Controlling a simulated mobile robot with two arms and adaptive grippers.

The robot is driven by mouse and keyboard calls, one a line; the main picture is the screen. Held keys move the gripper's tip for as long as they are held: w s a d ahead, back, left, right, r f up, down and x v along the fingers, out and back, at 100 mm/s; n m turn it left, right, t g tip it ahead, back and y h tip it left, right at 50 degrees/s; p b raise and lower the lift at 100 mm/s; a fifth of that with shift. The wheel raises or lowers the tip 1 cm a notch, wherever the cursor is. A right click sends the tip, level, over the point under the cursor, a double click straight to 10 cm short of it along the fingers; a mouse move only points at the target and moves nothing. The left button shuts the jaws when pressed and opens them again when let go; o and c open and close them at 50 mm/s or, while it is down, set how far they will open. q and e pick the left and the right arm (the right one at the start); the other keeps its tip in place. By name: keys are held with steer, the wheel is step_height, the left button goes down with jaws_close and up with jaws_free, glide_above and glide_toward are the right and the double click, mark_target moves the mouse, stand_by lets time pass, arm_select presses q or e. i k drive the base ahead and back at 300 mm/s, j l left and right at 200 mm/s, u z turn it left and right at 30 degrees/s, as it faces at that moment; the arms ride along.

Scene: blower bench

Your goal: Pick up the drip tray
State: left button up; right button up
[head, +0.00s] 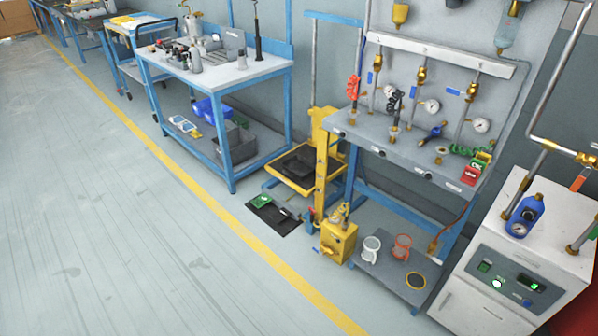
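I cannot tell for sure which thing is the drip tray. A flat dark tray or mat (287,228) lies on the floor in front of the yellow lift, with a small green item (261,201) and a dark item on it. A dark, shallow tray-like thing (297,165) also sits on the yellow platform (306,188) of the lift. Neither of my grippers is in view, and nothing is seen touching these things.
A blue-framed workbench (255,72) stands left of the lift. A grey gauge bench (400,148) and a white cabinet (530,250) stand to the right. A yellow can-like unit (338,243) is close by. The floor left of the yellow line (215,205) is clear.

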mark_target(301, 168)
steer(key=i+j+z, duration=0.15)
steer(key=i+j, duration=0.25)
steer(key=i, duration=0.2)
steer(key=i+j+z, duration=0.15)
steer(key=i+j, duration=0.35)
steer(key=i, duration=0.1)
